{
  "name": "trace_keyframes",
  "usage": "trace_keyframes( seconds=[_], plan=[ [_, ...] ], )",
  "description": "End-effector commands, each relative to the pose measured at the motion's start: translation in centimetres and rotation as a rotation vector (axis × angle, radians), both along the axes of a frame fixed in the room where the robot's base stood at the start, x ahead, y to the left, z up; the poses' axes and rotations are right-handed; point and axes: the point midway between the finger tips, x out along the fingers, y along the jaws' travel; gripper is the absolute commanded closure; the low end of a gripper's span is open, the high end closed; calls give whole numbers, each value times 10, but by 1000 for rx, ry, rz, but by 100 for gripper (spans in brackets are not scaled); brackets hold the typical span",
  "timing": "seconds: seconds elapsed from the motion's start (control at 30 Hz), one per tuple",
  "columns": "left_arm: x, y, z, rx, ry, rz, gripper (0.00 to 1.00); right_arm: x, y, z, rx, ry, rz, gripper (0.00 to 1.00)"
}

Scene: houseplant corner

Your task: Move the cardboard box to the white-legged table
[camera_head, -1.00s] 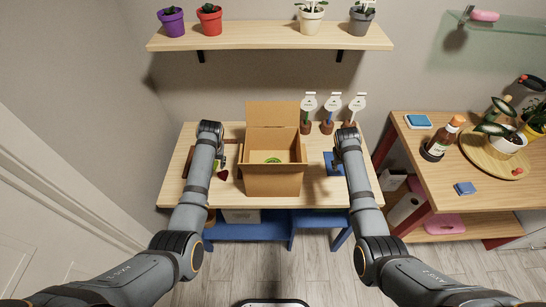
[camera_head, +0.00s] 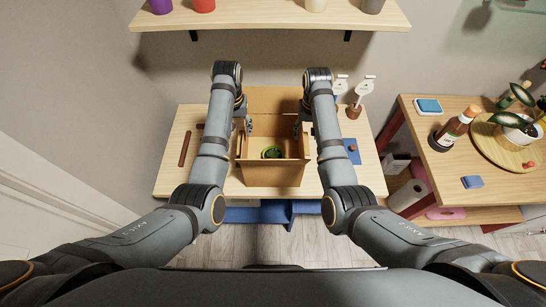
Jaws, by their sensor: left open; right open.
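The open cardboard box (camera_head: 272,174) stands on the wooden top of a blue-legged table (camera_head: 168,170), with a raised flap at its back and a round green thing (camera_head: 271,152) inside. My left gripper (camera_head: 241,126) is open at the box's left wall, near its back. My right gripper (camera_head: 301,127) is open at the right wall, at a like height. The arms partly cover both grippers, and I cannot tell whether the fingers touch the cardboard. No white-legged table shows in the head view.
A red-legged table (camera_head: 450,180) at the right holds a sauce bottle (camera_head: 455,130), a round wooden tray (camera_head: 490,146) with a plant, and blue sponges. White plant labels (camera_head: 362,90) stand behind my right arm. A shelf (camera_head: 270,18) with pots hangs above the blue-legged table.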

Motion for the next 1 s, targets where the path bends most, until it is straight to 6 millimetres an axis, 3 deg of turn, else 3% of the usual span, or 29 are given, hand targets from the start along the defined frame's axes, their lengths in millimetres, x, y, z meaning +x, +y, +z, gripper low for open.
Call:
trace_keyframes(
  seconds=[0.2,0.33,0.77,1.0],
  plan=[
    [-1,0,-40,1,2,-1,49,-1,-1,-41,-2,2,-1,49],
    [0,0,-56,1,1,0,49,0,-1,-57,-1,0,0,49],
    [0,0,-67,0,-1,1,49,0,0,-67,0,-1,0,49],
    [0,0,-67,0,-1,0,79,0,-1,-67,-1,-1,0,79]
  ],
)
